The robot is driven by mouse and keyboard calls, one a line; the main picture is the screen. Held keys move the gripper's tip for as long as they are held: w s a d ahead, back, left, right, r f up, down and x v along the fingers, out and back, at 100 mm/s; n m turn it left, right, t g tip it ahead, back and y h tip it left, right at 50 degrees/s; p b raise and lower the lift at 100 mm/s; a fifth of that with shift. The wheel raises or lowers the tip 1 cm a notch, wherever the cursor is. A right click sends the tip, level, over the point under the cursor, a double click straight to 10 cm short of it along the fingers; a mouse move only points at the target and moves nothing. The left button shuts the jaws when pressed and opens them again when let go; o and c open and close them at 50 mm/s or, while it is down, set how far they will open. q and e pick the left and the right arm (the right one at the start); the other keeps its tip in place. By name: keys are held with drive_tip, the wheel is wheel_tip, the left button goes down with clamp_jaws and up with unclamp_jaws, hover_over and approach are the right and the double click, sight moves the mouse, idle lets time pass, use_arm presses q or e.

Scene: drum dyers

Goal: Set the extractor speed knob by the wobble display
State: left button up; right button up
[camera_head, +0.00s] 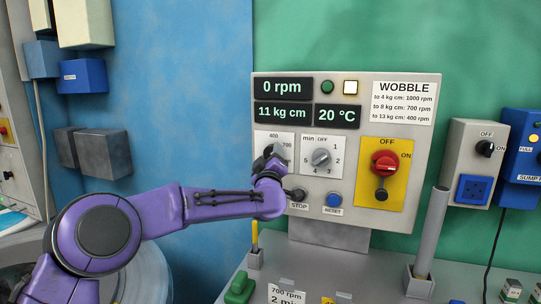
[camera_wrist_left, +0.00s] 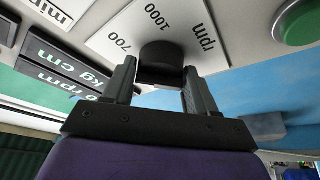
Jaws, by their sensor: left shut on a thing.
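The speed knob (camera_wrist_left: 162,52) is black and sits on a white plate (camera_wrist_left: 135,28) with rpm marks, of which 700 and 1000 show in the left wrist view. The head view shows 400 and 700 on this plate (camera_head: 274,138). My left gripper (camera_head: 272,156) is shut on the knob, one finger on each side. The knob's pointer direction cannot be made out. The wobble display (camera_head: 283,114) reads 11 kg cm. The speed display (camera_head: 283,88) reads 0 rpm. The WOBBLE chart (camera_head: 403,103) lists up to 4: 1000, up to 8: 700, up to 13: 400 rpm.
Right of the knob are a timer dial (camera_head: 320,158) and a red main switch (camera_head: 384,163) on yellow. Below are a black STOP button (camera_head: 297,195) and blue RESET button (camera_head: 334,200). A grey post (camera_head: 431,232) stands at right. A bench card (camera_head: 286,295) reads 700 rpm.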

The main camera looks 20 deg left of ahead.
use_arm(q)
drive_tip(key=n+g+p, duration=0.1)
drive_tip(key=n, duration=0.2)
drive_tip(key=n+g+y+p, duration=0.1)
drive_tip(key=n, duration=0.2)
drive_tip(key=shift+r, duration=0.15)
drive_tip(key=shift+n+g+p, duration=0.65)
drive_tip(key=shift+n+g, duration=0.05)
drive_tip(key=shift+n, duration=1.1)
drive_tip(key=shift+c, duration=0.2)
drive_tip(key=shift+s+r, duration=0.1)
drive_tip(key=o, duration=1)
drive_tip(key=shift+d, duration=0.1)
drive_tip(key=shift+o, duration=0.2)
drive_tip(key=shift+w+d, duration=0.1)
drive_tip(key=shift+w, duration=0.1)
drive_tip(key=b+v, duration=0.3)
drive_tip(key=v, duration=0.7)
drive_tip(key=shift+s+b, duration=0.25)
drive_tip(key=shift+b, duration=0.15)
